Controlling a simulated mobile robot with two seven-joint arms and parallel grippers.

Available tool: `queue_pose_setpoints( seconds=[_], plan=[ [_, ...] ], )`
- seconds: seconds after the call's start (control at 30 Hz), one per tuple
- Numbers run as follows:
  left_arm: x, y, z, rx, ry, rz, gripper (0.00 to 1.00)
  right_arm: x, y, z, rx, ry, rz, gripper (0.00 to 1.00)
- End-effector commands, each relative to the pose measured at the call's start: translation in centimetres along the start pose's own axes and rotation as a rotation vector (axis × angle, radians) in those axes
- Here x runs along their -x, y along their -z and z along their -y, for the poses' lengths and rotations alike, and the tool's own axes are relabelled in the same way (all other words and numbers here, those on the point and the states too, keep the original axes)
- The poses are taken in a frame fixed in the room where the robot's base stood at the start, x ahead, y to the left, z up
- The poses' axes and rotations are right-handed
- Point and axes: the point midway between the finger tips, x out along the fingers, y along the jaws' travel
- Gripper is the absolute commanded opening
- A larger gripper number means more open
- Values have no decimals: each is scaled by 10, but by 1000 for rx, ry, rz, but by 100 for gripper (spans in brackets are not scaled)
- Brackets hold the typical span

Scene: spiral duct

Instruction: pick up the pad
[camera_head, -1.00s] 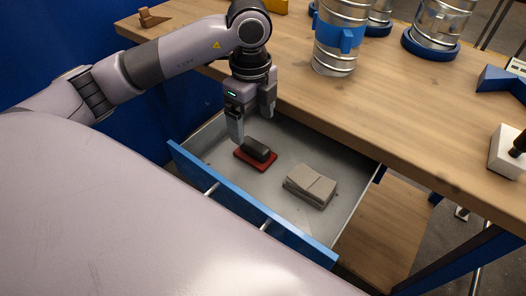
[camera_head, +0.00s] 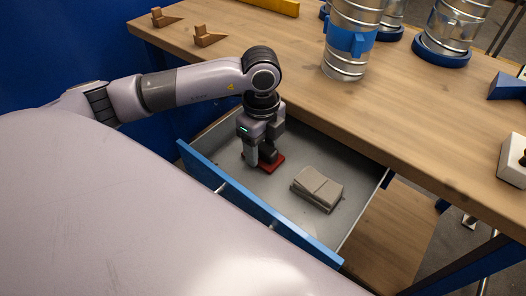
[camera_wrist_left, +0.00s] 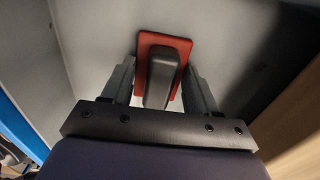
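The pad is a red slab (camera_head: 277,163) with a dark grey block-like handle on top, lying in the open drawer. My left gripper (camera_head: 262,159) points down over it, low in the drawer, and hides much of the handle. In the left wrist view the red slab (camera_wrist_left: 147,44) and its handle (camera_wrist_left: 163,76) show between the two fingers of my left gripper (camera_wrist_left: 160,75). The fingers stand on either side of the handle with a gap at each side, so the gripper is open. My right gripper is in neither view.
The open drawer has a blue front (camera_head: 250,205) and grey floor. A stack of grey-beige sheets (camera_head: 317,188) lies right of the pad. The wooden bench top (camera_head: 400,125) overhangs behind, carrying metal ducts (camera_head: 347,40) and wooden wedges (camera_head: 208,36).

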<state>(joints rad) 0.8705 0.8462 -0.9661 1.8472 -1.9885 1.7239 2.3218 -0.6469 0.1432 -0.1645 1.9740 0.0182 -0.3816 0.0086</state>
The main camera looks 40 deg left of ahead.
Motion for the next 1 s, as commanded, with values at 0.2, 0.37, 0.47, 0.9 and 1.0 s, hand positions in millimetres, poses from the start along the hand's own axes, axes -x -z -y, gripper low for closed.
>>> queue_pose_setpoints(
  seconds=[0.2,0.37,0.47,0.9,1.0],
  plan=[
    [0,0,0,0,0,0,27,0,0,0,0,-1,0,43],
    [2,0,0,0,1,0,27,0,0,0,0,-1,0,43],
    [7,0,1,0,2,0,27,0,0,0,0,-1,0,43],
    [105,1,2,-1,8,-1,27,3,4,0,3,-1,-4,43],
    [137,0,1,1,8,1,27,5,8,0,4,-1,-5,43]
  ],
)
